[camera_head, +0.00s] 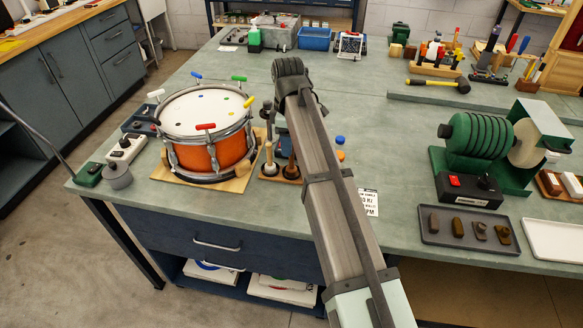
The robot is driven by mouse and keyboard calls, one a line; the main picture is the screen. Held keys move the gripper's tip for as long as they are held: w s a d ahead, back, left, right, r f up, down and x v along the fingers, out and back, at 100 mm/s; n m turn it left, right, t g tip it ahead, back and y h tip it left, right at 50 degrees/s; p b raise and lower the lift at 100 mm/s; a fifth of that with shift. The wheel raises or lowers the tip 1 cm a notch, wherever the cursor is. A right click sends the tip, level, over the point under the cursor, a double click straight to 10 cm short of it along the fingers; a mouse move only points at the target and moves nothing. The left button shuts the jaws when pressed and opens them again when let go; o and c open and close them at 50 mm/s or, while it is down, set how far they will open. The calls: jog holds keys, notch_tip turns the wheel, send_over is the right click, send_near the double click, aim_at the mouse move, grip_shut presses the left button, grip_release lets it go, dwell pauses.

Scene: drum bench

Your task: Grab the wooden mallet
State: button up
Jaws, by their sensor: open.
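A small wooden rack (267,176) stands at the bench's front edge, right of the drum. A pale wooden-handled tool (269,160) and a darker brown-handled one (291,163) stand upright in it. Either may be the wooden mallet; I cannot tell, as their tops are small and partly covered by my arm. A different mallet (437,84), with a yellow handle and black head, lies at the back right.
An orange snare drum (207,130) with coloured pegs stands on a board left of the rack. A green ribbed machine (478,137) and a dark tray of small pieces (467,229) are at the right. Bench between my arm and the machine is mostly clear.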

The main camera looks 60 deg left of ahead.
aim_at(291, 168)
jog(key=shift+w+d+f, duration=0.15)
jog(key=shift+f, duration=1.15)
jog(key=shift+w+d+f, duration=0.1)
jog(key=shift+w+f, duration=0.05)
jog(key=shift+f, duration=1.15)
grip_shut()
